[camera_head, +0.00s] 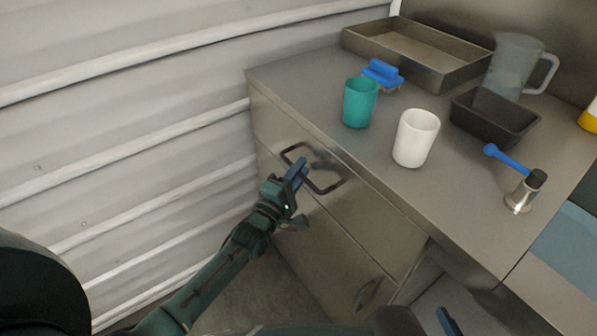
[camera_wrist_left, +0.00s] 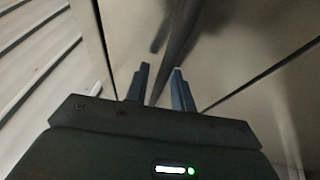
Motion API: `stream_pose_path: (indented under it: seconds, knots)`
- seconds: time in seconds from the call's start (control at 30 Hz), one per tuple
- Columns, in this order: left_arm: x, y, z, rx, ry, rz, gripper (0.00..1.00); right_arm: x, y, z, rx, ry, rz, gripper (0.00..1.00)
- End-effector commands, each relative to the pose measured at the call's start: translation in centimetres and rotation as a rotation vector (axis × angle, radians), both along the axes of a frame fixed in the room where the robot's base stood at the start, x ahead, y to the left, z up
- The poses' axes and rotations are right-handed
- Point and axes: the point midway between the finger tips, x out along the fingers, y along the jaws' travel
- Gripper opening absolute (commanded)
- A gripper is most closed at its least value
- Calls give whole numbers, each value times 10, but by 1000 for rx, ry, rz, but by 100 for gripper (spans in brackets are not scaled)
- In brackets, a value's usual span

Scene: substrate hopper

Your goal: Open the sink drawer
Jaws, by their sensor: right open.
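The top drawer (camera_head: 375,203) is a steel front under the counter's edge and looks flush with the cabinet. Its dark bar handle (camera_head: 329,190) runs along the front, and my left gripper (camera_head: 298,172) is at its left part. In the left wrist view the handle bar (camera_wrist_left: 180,40) passes between the two blue fingers of that gripper (camera_wrist_left: 161,78). A gap shows between these fingers, and I cannot tell whether either touches the bar. My right gripper (camera_head: 446,320) is open at the bottom edge, mostly cut off and away from the drawer.
A lower drawer with its own handle (camera_head: 367,293) is below. On the counter (camera_head: 455,190) stand a teal cup (camera_head: 360,103), a white cup (camera_head: 415,138), a blue brush (camera_head: 382,74), a steel tray (camera_head: 455,73), a dark pan (camera_head: 495,118) and a jug. A corrugated wall (camera_head: 130,125) is close on the left.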

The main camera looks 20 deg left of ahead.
Motion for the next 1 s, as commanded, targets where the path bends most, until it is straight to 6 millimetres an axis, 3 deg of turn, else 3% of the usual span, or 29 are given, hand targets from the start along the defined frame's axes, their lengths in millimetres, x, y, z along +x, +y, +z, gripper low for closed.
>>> stream_pose_path:
  seconds: [0.3,0.77,1.0]
  knots:
    - [0,0,0,0,0,0,0,0,0,0,0,1,0,50]
    - [-1,1,0,1,0,0,0,0,0,0,0,3,1,50]
    - [-17,13,1,4,3,0,0,-1,2,3,2,24,5,50]
